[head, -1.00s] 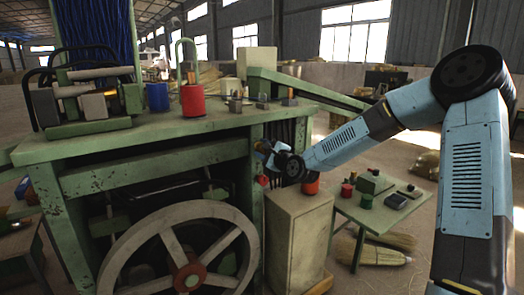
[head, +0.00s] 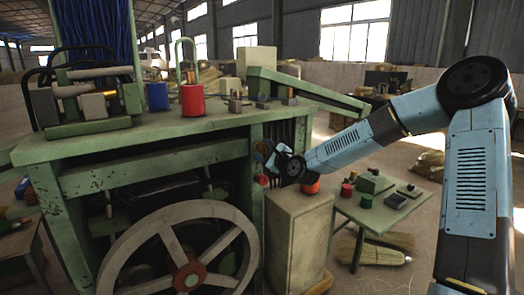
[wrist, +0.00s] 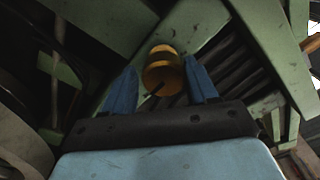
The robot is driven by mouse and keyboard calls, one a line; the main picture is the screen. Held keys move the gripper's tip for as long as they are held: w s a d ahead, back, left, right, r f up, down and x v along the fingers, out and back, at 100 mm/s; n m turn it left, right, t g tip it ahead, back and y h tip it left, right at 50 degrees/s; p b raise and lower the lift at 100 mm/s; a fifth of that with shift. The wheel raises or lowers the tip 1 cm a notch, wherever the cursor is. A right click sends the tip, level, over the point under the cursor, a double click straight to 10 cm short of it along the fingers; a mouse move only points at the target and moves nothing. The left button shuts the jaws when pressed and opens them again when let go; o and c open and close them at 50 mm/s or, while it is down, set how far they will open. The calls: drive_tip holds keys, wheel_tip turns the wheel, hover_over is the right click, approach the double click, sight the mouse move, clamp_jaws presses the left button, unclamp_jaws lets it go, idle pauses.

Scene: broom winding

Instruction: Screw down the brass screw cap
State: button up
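The brass screw cap (wrist: 162,72) shows in the wrist view as a yellow, rounded piece on the green machine frame, with a thin dark line just below it. My gripper (wrist: 160,68) has its two blue fingers spread, one to the left of the cap and one to the right. Dark gaps show between the cap and both fingers, so the gripper is open and not clamped on it. In the head view my gripper (head: 265,157) is small, beside the machine's right side below the tabletop.
The green machine bench (head: 150,140) with a spoked wheel (head: 190,262) stands at left. A beige cabinet (head: 298,235) stands just below my gripper. A small green table (head: 390,210) with several parts is at right. Green frame bars close in around the cap.

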drive_tip(key=shift+o, duration=1.2)
drive_tip(key=shift+r, duration=0.15)
drive_tip(key=v, duration=1.3)
drive_tip(key=shift+s+d, duration=0.2)
drive_tip(key=shift+s, duration=0.05)
